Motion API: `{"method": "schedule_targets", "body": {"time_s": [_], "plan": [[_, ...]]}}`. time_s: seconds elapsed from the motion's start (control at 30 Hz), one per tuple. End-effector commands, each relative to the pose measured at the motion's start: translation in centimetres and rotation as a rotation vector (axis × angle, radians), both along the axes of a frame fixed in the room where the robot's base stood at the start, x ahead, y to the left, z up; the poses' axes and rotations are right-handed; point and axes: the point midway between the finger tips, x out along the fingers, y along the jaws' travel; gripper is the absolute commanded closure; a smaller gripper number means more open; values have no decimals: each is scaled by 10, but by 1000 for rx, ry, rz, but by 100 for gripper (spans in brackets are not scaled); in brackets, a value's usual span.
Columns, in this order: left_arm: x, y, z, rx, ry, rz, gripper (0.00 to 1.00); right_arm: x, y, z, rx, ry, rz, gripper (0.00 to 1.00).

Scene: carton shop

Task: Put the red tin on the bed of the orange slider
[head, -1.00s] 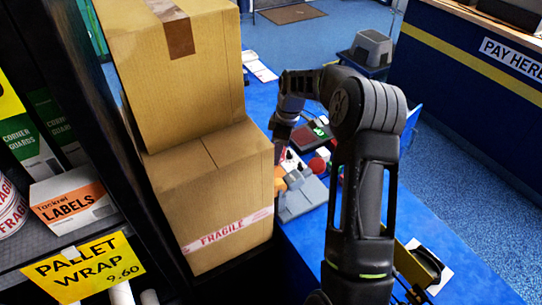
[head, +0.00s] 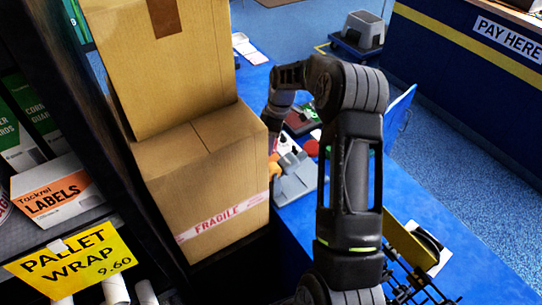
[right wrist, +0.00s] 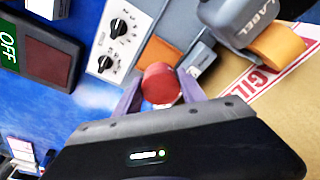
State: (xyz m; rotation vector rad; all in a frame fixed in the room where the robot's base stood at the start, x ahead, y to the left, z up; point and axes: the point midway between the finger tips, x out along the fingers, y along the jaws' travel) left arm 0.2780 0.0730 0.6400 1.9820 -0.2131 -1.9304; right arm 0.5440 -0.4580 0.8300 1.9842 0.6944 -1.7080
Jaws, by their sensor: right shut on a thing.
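The red tin (right wrist: 160,83) is a small round red cylinder in the right wrist view. My right gripper (right wrist: 161,96) is shut on it, with a finger on each side. In the head view my right gripper is hidden behind its own arm and the carton, and I cannot make out the held tin. An orange-brown block (right wrist: 158,54), possibly the orange slider, shows just beyond the tin, beside grey parts. The tin covers part of it, and I cannot tell whether they touch. My left gripper is not in view.
A white box with black knobs (right wrist: 120,32) and a dark red panel (right wrist: 45,55) lie on the blue table (head: 390,195). A grey dispenser with an orange roll (right wrist: 277,46) is close on the right. Stacked cartons (head: 205,165) stand left of the work area.

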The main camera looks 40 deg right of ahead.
Motion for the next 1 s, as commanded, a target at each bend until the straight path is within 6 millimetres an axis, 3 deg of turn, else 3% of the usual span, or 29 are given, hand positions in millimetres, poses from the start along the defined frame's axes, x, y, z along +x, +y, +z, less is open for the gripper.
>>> {"method": "schedule_targets", "body": {"time_s": [0.27,0.6,1.0], "plan": [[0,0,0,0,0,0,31,0,0,-1,0,0,0,96],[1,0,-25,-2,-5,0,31,0,0,-48,0,0,0,96],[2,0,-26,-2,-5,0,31,0,0,-52,-1,-1,0,96]]}}
